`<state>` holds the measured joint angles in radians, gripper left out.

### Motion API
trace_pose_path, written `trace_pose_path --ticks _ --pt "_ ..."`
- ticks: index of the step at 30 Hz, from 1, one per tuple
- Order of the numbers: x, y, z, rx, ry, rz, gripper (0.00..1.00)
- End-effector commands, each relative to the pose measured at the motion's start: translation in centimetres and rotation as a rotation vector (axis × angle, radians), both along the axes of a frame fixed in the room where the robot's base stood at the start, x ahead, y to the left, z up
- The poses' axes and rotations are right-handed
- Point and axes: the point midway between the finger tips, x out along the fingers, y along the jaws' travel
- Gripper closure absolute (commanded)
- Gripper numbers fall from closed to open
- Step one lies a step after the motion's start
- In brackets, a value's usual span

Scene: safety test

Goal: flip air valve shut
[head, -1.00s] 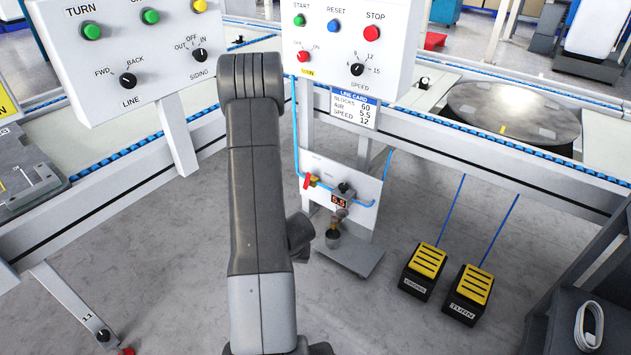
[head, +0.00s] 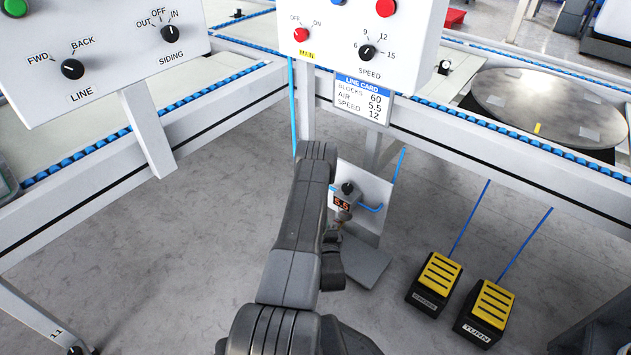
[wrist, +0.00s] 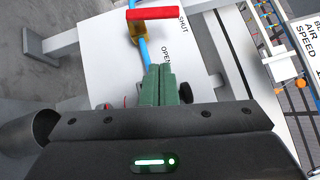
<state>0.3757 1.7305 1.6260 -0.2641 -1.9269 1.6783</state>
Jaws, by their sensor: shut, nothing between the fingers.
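The air valve shows in the wrist view at the top, with a red lever (wrist: 166,13) on a brass body (wrist: 152,28). A blue hose (wrist: 143,52) runs into the body. The lever lies across the hose, its right end beside the printed word SHUT; OPEN is printed lower on the white panel (wrist: 110,68). My gripper (wrist: 158,72) has its green fingers together and empty, below the lever in the picture and apart from it. In the head view my arm hides the valve and the fingers.
Control boxes (head: 372,40) and the line card (head: 363,97) are above. Two yellow foot pedals (head: 436,282) lie on the floor at right. A dark round knob (wrist: 186,92) is close right of my fingers.

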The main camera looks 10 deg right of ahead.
Motion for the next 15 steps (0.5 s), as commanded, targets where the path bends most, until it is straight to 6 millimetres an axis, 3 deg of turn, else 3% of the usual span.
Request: trace_pose_path --ticks 3,7,15 --pt "-0.4 -0.3 -0.1 0.018 -0.037 -0.011 1.0" --pt "0.6 -0.5 0.1 0.018 -0.045 -0.011 1.0" --pt "5.9 -1.2 0.9 0.016 -0.045 -0.01 1.0"
